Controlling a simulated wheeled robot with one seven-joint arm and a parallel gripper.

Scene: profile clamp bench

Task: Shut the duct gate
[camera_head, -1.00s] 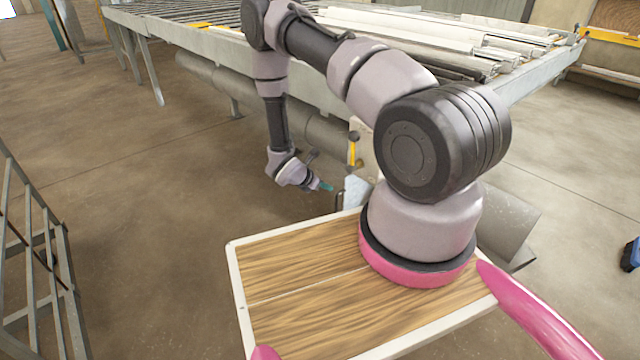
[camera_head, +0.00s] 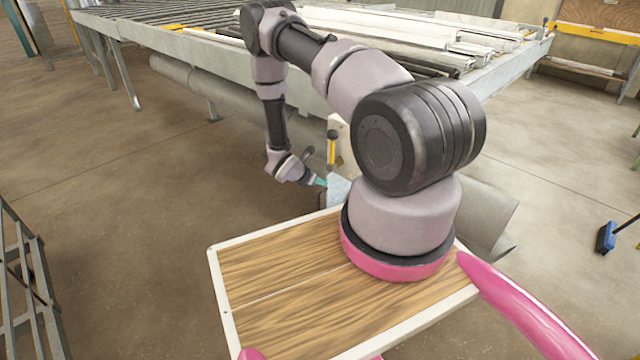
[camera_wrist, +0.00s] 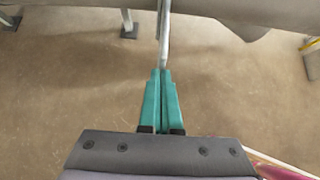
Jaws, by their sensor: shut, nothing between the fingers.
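The grey duct (camera_head: 190,78) runs under the roller bench, and a wide part of it (camera_head: 490,215) shows behind my arm's base. A pale, bluish metal plate (camera_head: 338,189), seemingly the duct gate, stands at the duct, partly hidden by my arm's base. In the wrist view a thin, edge-on metal strip (camera_wrist: 165,38), probably this plate, rises just beyond my fingertips. My gripper (camera_head: 322,182) has teal fingers, shut and empty, at the plate's left edge. In the wrist view the gripper (camera_wrist: 161,72) reaches the strip's lower end; I cannot tell whether they touch.
A yellow and black handle (camera_head: 332,150) stands above the plate beside a pale board. The roller bench (camera_head: 225,45) lies above the duct, with long white profiles (camera_head: 400,32) on it. A metal rack (camera_head: 25,300) stands at left. A blue broom head (camera_head: 606,238) lies at right.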

